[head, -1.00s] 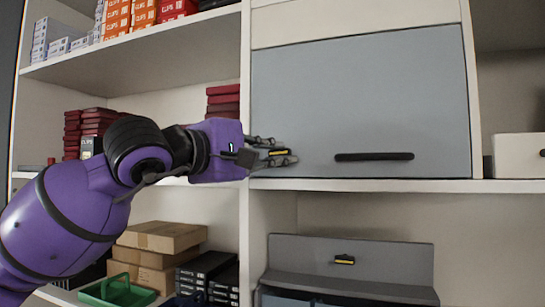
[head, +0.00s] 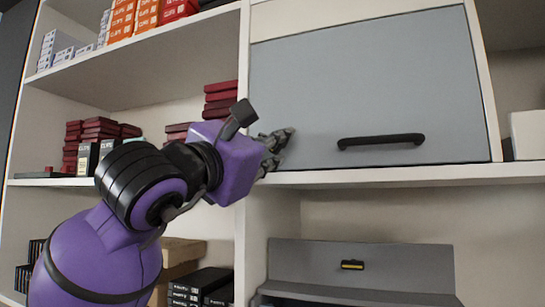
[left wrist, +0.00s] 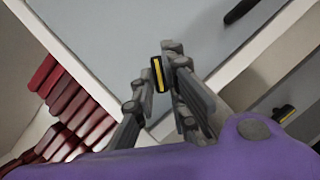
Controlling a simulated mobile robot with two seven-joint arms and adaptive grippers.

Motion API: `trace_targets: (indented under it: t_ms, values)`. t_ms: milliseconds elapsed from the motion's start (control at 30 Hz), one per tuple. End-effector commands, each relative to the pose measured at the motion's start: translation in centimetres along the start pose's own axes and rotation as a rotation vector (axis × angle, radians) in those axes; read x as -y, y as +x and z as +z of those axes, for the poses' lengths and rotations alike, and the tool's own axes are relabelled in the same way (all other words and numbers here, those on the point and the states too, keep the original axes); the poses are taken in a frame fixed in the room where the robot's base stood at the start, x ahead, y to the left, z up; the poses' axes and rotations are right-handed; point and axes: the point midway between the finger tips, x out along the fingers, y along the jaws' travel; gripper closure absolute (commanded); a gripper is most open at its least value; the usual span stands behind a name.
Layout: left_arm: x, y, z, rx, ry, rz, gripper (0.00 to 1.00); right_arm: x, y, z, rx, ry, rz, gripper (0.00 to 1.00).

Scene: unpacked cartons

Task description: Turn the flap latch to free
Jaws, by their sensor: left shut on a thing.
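The grey flap (head: 350,95) is closed in the upper cabinet and has a black bar handle (head: 381,141). My left gripper (head: 281,142) is at the flap's lower left corner. In the left wrist view, my left gripper (left wrist: 158,95) is shut on the flap latch (left wrist: 157,74), a small black piece with a yellow stripe. The stripe lies slantwise to the flap's lower edge. In the head view my fingers hide the latch. My right gripper is not in view.
A lower grey unit (head: 360,270) has a similar black and yellow latch (head: 352,265). Red boxes (head: 221,100) stand on the shelf left of the flap, close to my left wrist. A white box (head: 527,135) stands at the right. Space before the flap's right side is clear.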

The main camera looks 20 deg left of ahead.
Motion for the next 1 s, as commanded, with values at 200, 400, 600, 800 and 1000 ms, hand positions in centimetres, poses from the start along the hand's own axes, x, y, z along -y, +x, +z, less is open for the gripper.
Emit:
trace_targets:
  t_ms: [200,400,600,800,1000]
  values:
    - [0.4,0.0,-0.2,0.001,-0.188,0.075,1.0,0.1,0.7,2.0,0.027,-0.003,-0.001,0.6]
    - [0.6,0.0,-0.3,0.0,-0.336,0.139,1.0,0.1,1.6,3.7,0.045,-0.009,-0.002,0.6]
    - [0.6,0.0,-0.3,0.0,-0.446,0.186,1.0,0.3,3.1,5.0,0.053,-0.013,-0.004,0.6]
    - [0.5,0.0,0.0,0.001,-0.513,0.215,1.0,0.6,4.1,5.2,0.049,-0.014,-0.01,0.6]
    - [0.5,0.0,0.1,0.0,-0.541,0.226,1.0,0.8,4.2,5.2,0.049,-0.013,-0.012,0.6]
